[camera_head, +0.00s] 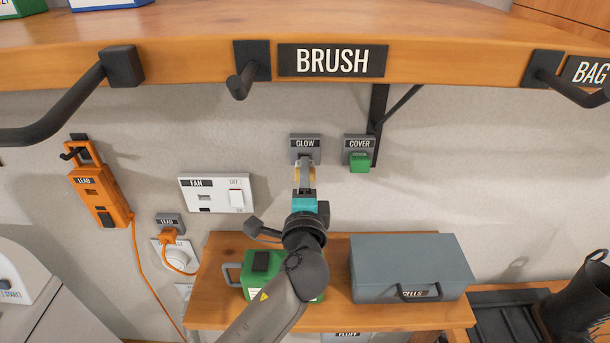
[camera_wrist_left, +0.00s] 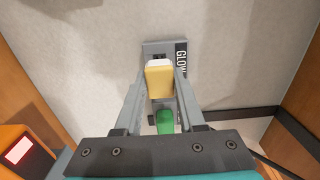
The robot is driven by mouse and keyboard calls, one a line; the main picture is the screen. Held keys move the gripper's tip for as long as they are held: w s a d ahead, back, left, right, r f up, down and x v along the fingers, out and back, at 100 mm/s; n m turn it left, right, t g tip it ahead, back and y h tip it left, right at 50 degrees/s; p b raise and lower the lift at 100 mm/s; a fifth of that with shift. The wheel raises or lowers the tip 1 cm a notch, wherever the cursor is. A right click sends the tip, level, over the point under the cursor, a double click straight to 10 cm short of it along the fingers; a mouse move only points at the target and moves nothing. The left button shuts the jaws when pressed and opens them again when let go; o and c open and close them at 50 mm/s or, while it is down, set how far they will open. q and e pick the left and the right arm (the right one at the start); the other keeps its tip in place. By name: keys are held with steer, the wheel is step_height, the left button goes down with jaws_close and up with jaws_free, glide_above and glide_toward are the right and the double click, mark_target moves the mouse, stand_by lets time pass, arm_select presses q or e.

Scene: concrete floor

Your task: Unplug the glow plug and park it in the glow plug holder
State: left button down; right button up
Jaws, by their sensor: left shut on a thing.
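The glow plug (camera_wrist_left: 159,82) is a yellow block with a white end, seen between the fingers in the left wrist view. My left gripper (camera_head: 305,170) is shut on it, in front of the grey wall plate labelled GLOW (camera_head: 305,143), the glow plug holder. The plate also shows behind the plug in the left wrist view (camera_wrist_left: 153,48). In the head view the fingers hide most of the plug. I cannot tell whether the plug touches the holder or is seated in it. My right gripper is not in view.
A green cover (camera_head: 360,162) hangs on the COVER plate just right. The shelf (camera_head: 200,50) with hooks overhangs above. Below, a green case (camera_head: 255,291) and a grey CELLS box (camera_head: 410,265) stand on a wooden bench. A FAN switch panel (camera_head: 215,194) is left.

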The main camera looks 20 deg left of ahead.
arm_select(q)
steer(key=shift+x, duration=1.45)
steer(key=shift+c, duration=2.1)
jaws_free()
steer(key=shift+s, duration=0.1)
steer(key=b+v, duration=0.3)
steer(key=v, duration=1.2)
steer(key=shift+r, duration=0.1)
